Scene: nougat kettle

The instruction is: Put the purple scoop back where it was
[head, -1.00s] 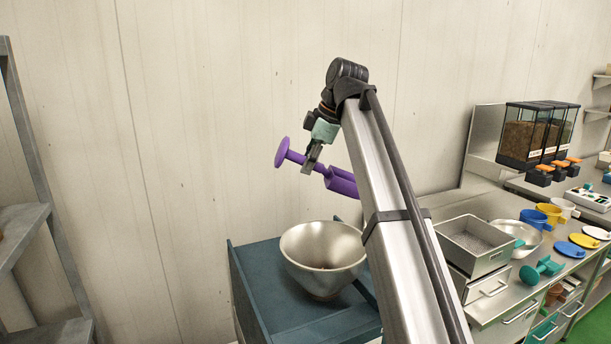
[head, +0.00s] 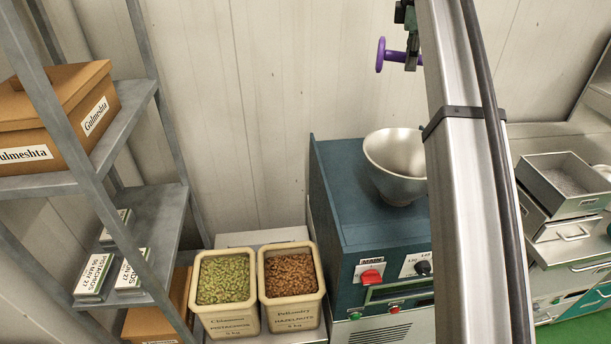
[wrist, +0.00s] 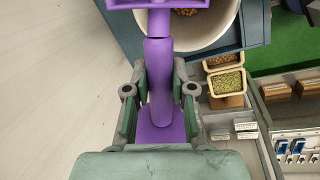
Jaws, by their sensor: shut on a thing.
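The purple scoop (head: 381,54) shows at the top of the head view, held high in front of the wall panels. Its round disc end points left; the rest is hidden behind my gripper and arm. In the wrist view the purple scoop (wrist: 158,65) runs lengthwise between the fingers, with its wider part at the top edge. My gripper (wrist: 160,92) is shut on its handle. In the head view my gripper (head: 411,55) is partly cut off by the top edge. The steel kettle bowl (head: 395,165) stands below on the blue-green machine (head: 335,190).
A pistachio bin (head: 226,283) and a hazelnut bin (head: 291,281) stand left of the machine. A grey shelf (head: 160,215) with boxes is at far left. A metal drawer tray (head: 562,180) is on the right counter. Open air lies left of the scoop.

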